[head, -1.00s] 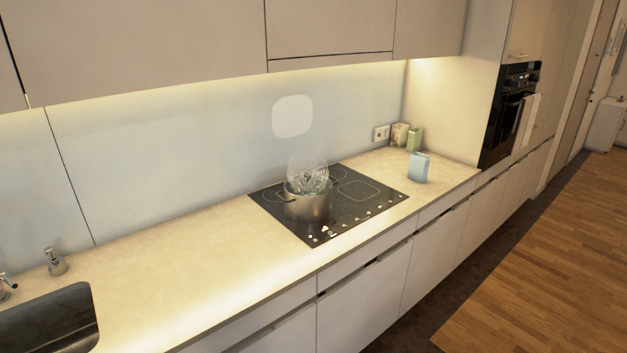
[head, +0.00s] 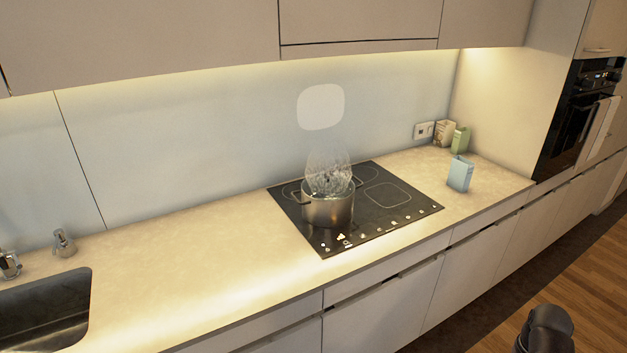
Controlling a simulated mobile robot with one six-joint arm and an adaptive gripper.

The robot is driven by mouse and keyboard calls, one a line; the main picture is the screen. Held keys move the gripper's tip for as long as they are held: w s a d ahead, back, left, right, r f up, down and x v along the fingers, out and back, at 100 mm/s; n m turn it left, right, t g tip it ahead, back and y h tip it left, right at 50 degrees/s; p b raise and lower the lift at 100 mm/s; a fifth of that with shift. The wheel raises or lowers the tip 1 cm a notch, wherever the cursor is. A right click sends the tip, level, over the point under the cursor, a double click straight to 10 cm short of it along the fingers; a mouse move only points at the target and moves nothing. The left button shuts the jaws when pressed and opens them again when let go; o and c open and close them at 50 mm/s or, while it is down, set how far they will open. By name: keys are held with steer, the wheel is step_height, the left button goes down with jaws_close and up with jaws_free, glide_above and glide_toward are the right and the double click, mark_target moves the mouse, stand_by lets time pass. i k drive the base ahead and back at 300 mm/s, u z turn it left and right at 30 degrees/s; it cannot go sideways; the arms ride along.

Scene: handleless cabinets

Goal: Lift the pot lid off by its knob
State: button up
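A steel pot (head: 328,210) stands on the black cooktop (head: 392,222), toward its left part. A pale, see-through, streaked shape (head: 328,170) rises above the pot's rim; I cannot tell whether it is steam or a clear lid. No knob can be made out. A dark rounded part, likely of my arm, shows at the bottom right, far from the pot. No gripper fingers show.
A sink (head: 45,312) with a tap (head: 9,264) is at the left. A light-blue carton (head: 460,173), a green box (head: 461,139) and a beige box (head: 444,133) stand right of the cooktop. Upper cabinets (head: 360,20) overhang the counter. Counter between sink and cooktop is clear.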

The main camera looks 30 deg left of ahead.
mark_target(304, 185)
steer(key=u, duration=0.8)
steer(key=i, duration=1)
steer(key=u, duration=0.6)
